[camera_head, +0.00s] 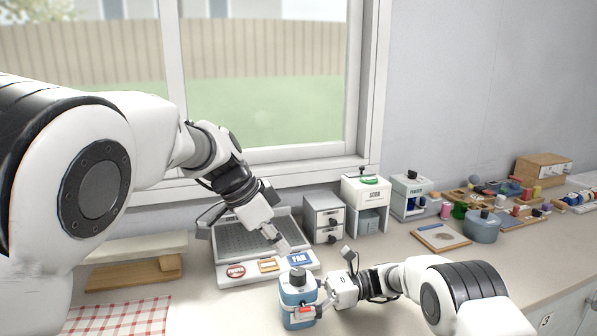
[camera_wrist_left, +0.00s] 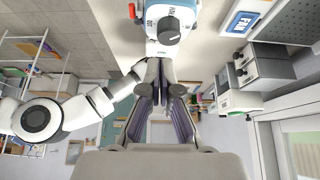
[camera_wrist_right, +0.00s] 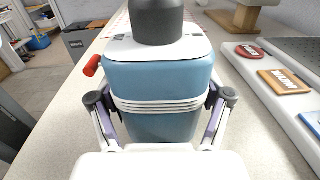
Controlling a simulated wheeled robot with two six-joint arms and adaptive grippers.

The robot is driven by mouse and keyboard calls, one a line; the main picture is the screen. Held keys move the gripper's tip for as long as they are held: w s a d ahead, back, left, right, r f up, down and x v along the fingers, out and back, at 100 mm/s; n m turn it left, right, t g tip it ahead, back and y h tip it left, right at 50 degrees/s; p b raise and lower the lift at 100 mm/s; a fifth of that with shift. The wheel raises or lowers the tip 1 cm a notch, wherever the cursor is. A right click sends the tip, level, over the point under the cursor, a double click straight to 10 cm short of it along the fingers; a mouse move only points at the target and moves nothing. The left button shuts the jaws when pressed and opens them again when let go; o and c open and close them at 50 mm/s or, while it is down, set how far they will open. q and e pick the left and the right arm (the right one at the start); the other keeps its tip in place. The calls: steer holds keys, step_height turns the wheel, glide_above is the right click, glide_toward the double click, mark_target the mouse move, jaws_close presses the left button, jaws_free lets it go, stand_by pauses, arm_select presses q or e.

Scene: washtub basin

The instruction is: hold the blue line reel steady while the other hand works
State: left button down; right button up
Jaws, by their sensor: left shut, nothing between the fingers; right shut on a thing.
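The blue line reel (camera_head: 291,318), a blue body with a white top, a dark grey knob and a small red handle, stands upright on the counter at the bottom centre. My right gripper (camera_wrist_right: 160,106) is shut on its body, one finger on each side near the white bands. In the head view my right gripper (camera_head: 319,298) comes in from the right. My left gripper (camera_head: 284,247) is shut and empty, above and behind the reel. In the left wrist view the reel (camera_wrist_left: 182,14) lies just beyond the closed fingertips (camera_wrist_left: 163,62), the knob facing them; contact cannot be told.
A grey tray with a white front (camera_head: 228,277) carrying several labelled plates stands behind the reel. Small drawers (camera_head: 323,211) and dispensers (camera_head: 365,192) stand to its right. A checked cloth (camera_head: 118,318) lies at left. Several small items crowd the far right counter.

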mark_target(290, 283)
arm_select(q)
step_height(290, 283, down, 7)
steer(key=shift+w+a+f, duration=0.1)
stand_by(0.3)
steer(key=shift+w+d, duration=0.15)
steer(key=shift+d, duration=0.05)
stand_by(0.4)
steer(key=shift+w+a, duration=0.2)
steer(key=shift+w, duration=0.15)
steer(key=shift+w+a, duration=0.15)
steer(key=shift+w, duration=0.3)
steer(key=shift+w, duration=0.2)
stand_by(0.3)
